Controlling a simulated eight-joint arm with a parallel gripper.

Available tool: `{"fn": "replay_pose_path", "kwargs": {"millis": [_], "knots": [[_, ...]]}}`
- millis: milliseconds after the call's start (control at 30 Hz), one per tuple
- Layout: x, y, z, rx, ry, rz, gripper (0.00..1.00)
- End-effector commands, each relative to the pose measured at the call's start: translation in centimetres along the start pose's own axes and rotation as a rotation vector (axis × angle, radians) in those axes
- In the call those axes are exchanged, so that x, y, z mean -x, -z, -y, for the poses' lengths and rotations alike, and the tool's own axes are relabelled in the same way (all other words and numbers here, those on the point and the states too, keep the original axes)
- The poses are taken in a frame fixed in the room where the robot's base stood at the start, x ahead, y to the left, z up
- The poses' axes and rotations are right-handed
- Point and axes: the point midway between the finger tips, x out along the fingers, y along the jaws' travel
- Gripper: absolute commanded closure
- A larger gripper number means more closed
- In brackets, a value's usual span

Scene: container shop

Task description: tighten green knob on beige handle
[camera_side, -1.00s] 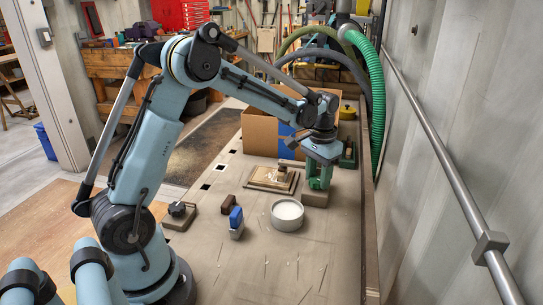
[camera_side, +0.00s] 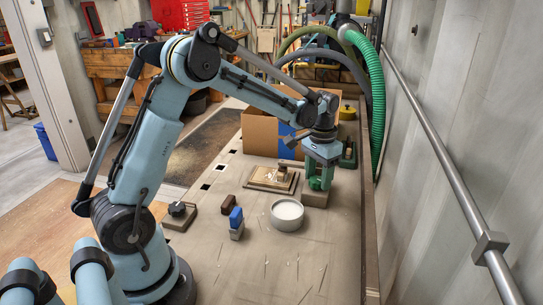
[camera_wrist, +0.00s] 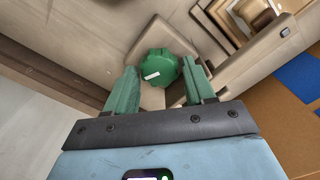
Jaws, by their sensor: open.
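The green knob (camera_wrist: 158,68) is round and lobed with a white mark on top, seen from above in the wrist view. It sits on a beige block-like base (camera_wrist: 152,99), which also shows in the side view (camera_side: 314,201); I take this for the beige handle. My gripper (camera_side: 319,184) points down over the knob. Its green fingers are open, one on each side of the knob in the wrist view (camera_wrist: 158,66). Small gaps show there; contact is not seen. In the side view, the fingers largely hide the knob.
A wooden frame-like board (camera_side: 251,185) lies left of the base. A round grey-white dish (camera_side: 287,225) stands in front. A blue-topped block (camera_side: 236,217), a brown block (camera_side: 227,204) and a dark knob on a beige base (camera_side: 179,209) stand further left. A cardboard box (camera_side: 262,135) is behind.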

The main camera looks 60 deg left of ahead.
Motion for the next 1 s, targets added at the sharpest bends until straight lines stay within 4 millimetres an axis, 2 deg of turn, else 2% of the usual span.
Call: {"fn": "replay_pose_path", "kwargs": {"millis": [133,233,700,1000], "knots": [[0.6,0.0,0.0,0.0,0.0,0.0,0.46],[1.8,0.0,0.0,0.0,0.0,0.0,0.46],[10.2,0.0,0.0,0.0,0.0,0.0,0.46],[12.1,0.0,0.0,0.0,0.0,0.0,0.46]]}}
